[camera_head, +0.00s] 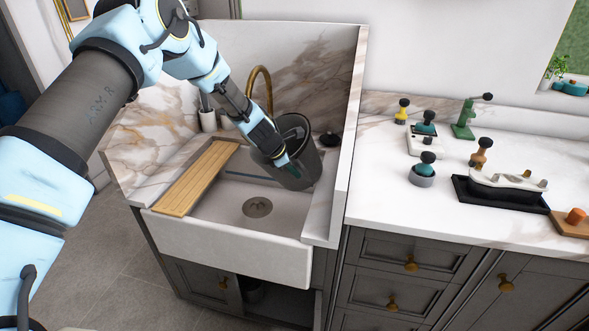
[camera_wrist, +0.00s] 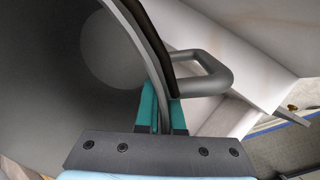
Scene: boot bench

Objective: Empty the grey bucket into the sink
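The dark grey bucket (camera_head: 300,172) is over the back right of the white sink (camera_head: 230,232), tilted a little, mouth upward. I cannot tell whether it touches the sink. My gripper (camera_head: 282,160) is at the bucket's left side in the head view. In the wrist view, the teal fingertips of my gripper (camera_wrist: 160,108) are closed on the bucket's wall (camera_wrist: 142,50), one inside and one outside. A grey loop handle (camera_wrist: 205,73) sticks out from the outer wall. The bucket's inside is dark, and no contents can be made out.
A wooden slatted board (camera_head: 200,177) lies across the sink's left side. A brass faucet (camera_head: 261,82) rises behind. A marble partition (camera_head: 345,130) separates the sink from the right counter (camera_head: 385,195), which holds several small tools. The drain (camera_head: 257,207) is uncovered.

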